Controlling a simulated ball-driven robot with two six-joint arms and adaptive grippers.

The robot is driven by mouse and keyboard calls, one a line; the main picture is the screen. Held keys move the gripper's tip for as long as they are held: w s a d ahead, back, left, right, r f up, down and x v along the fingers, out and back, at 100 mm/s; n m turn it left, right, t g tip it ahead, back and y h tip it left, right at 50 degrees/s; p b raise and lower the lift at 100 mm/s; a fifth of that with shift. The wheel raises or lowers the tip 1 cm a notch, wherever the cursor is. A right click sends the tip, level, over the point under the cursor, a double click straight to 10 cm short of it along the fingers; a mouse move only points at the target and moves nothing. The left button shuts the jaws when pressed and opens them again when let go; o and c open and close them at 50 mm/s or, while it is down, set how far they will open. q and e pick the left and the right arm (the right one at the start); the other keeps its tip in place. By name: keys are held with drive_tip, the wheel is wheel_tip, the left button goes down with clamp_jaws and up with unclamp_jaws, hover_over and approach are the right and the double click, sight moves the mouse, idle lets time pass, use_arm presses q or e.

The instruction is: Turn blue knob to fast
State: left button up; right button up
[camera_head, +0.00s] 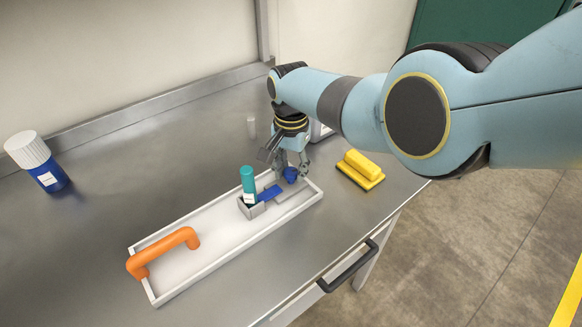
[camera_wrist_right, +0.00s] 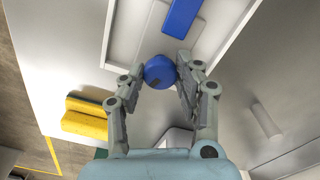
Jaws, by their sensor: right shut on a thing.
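The blue knob (camera_head: 290,174) is at the far right end of a white tray (camera_head: 208,262) on the metal table. In the right wrist view the knob (camera_wrist_right: 160,72) looks round, with a small dark mark on its face. My right gripper (camera_head: 290,172) is shut on the knob, with a finger on each side of it in the wrist view (camera_wrist_right: 160,76). A blue flat piece (camera_head: 270,193) lies beside the knob in the tray. No label for fast can be read. My left gripper is not in view.
A teal-capped bottle (camera_head: 249,185) stands in a small grey holder in the tray. An orange handle (camera_head: 163,250) rises at the tray's left end. A yellow block (camera_head: 360,170) lies right of the tray. A blue bottle with white cap (camera_head: 38,160) stands far left.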

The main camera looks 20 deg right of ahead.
sight(291, 171)
drive_tip(key=shift+m, duration=0.8)
drive_tip(key=o, duration=1.2)
drive_tip(key=shift+c, duration=0.2)
drive_tip(key=shift+r, duration=0.1)
wheel_tip(291, 171, up, 12)
